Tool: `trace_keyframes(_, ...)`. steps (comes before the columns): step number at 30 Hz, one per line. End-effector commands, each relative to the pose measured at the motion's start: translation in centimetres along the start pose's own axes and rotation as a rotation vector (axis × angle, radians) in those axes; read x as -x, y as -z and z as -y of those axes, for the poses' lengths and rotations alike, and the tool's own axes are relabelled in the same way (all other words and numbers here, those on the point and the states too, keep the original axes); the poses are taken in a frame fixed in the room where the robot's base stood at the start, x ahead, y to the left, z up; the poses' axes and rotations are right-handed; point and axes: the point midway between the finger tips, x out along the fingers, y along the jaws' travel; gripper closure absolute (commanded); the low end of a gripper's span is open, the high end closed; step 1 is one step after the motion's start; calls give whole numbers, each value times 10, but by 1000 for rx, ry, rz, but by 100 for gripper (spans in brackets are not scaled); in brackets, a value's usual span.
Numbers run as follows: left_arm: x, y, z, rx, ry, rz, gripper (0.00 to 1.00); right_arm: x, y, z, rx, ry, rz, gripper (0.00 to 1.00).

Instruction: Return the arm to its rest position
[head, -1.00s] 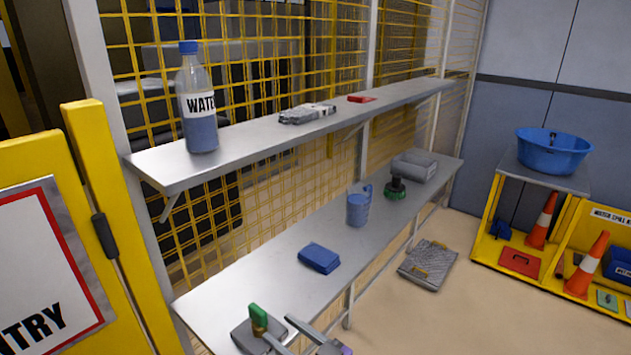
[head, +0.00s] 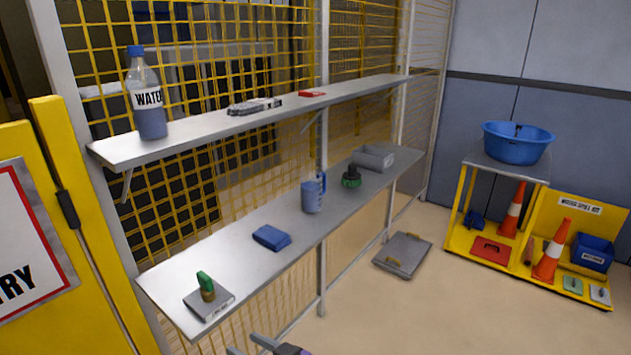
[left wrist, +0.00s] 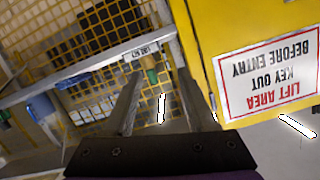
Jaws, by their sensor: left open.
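My left gripper (head: 246,345) shows at the bottom edge of the head view, in front of and below the lower shelf. Its fingers are apart with nothing between them, as the left wrist view also shows (left wrist: 160,76). A green-topped brass item (head: 206,287) stands on a grey plate (head: 220,302) at the near left end of the lower shelf, apart from the gripper. Most of my left arm is out of view. My right gripper is not in view.
The lower shelf (head: 215,262) holds a blue cloth (head: 271,238), a blue jug (head: 312,194) and a grey bin (head: 374,158). A water bottle (head: 148,100) stands on the upper shelf. A yellow gate (head: 85,210) is at left.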

Motion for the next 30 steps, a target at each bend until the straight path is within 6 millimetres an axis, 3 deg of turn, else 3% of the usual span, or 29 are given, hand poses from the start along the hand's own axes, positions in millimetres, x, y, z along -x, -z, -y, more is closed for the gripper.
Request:
trace_keyframes(3, -27, -30, 32, -157, -36, 191, 43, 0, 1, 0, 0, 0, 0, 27)
trace_keyframes(7, -40, -73, 67, -316, -155, 418, 43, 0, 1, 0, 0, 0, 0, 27)
trace_keyframes(12, -26, -131, 104, -425, -444, 658, 43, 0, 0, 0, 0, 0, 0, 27)
trace_keyframes(15, -10, -150, 113, -421, -614, 704, 43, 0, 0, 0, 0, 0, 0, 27)
trace_keyframes(21, 10, -161, 115, -375, -808, 680, 43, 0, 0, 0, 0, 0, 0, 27)
trace_keyframes(30, 13, -161, 114, -365, -840, 668, 43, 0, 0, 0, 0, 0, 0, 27)
